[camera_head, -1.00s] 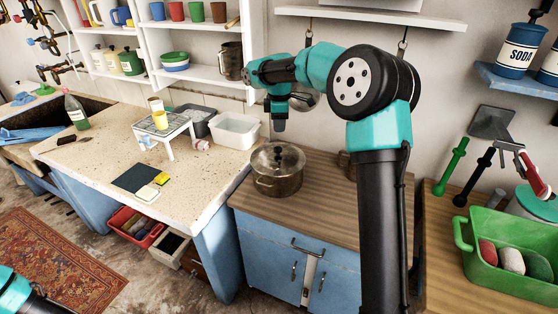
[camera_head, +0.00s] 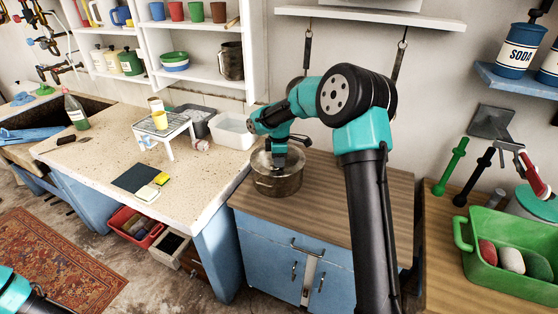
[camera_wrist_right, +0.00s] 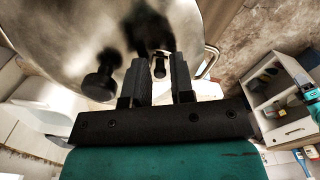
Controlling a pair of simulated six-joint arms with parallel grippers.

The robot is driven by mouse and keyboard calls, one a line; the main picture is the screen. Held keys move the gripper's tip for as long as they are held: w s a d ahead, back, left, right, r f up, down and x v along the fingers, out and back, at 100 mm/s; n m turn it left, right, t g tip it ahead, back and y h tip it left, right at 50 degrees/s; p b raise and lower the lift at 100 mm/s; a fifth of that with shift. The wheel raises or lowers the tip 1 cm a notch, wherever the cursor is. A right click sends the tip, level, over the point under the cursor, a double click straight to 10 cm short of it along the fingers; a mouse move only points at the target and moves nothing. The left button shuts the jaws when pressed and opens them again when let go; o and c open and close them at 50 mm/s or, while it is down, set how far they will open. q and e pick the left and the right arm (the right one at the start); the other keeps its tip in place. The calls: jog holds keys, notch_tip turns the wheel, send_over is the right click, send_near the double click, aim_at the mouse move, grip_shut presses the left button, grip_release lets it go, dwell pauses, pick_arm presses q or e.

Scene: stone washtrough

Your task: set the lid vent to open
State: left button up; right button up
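A metal pot (camera_head: 278,187) stands on the wooden counter, and its lid (camera_head: 262,160) is partly hidden by my right gripper. In the right wrist view the shiny lid (camera_wrist_right: 60,35) fills the upper left, with a dark round knob (camera_wrist_right: 102,82) left of the fingers. A small dark tab (camera_wrist_right: 160,68), seemingly the vent, shows between the fingertips; its setting is not clear. My right gripper (camera_head: 279,163) points down at the lid. Its fingers (camera_wrist_right: 160,75) are apart, one on each side of the tab, with gaps visible.
A white basin (camera_head: 234,130) and a wire rack (camera_head: 165,127) stand on the speckled counter to the left. A green tub (camera_head: 510,270) is at the right. A wall shelf (camera_head: 370,17) hangs above. The wooden counter right of the pot is clear.

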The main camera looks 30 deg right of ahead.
jog(key=shift+f, duration=0.1)
jog(key=shift+c, duration=0.3)
grip_shut()
jog(key=shift+s+m, duration=0.1)
jog(key=shift+m, duration=0.2)
jog(key=m, duration=0.2)
jog(key=a+m, duration=0.1)
jog(key=m, duration=0.2)
jog(key=shift+s+a, duration=0.1)
jog(key=shift+s, duration=0.1)
jog(key=m, duration=0.3)
jog(key=a+m, duration=0.1)
jog(key=m, duration=0.2)
jog(key=shift+a, duration=0.15)
jog(key=shift+m, duration=0.3)
